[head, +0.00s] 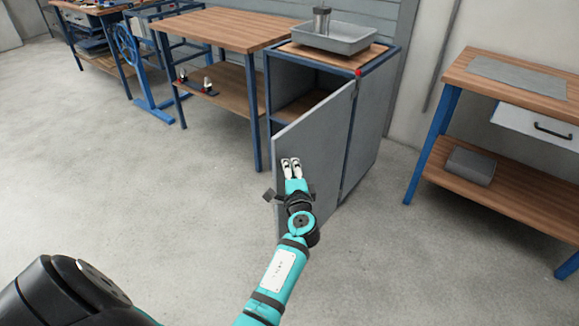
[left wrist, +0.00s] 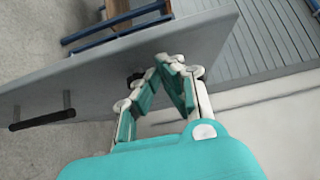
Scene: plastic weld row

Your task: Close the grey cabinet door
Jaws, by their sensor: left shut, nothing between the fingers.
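The grey cabinet door (head: 318,135) stands wide open, swung out from the blue-framed cabinet (head: 372,120), so the wooden shelf inside shows. My left gripper (head: 291,162) is shut and empty in front of the door's outer face, near its free edge. I cannot tell whether it touches the door. In the left wrist view the closed fingertips (left wrist: 168,62) lie over the grey door panel (left wrist: 95,78). A dark bar handle (left wrist: 42,119) sticks out from the door at the left there. My right gripper is not seen.
A metal tray (head: 330,37) and a cylinder (head: 321,20) stand on the cabinet top. A wooden workbench (head: 215,28) stands to the left, and another bench (head: 500,195) with a drawer to the right. The concrete floor in front is clear.

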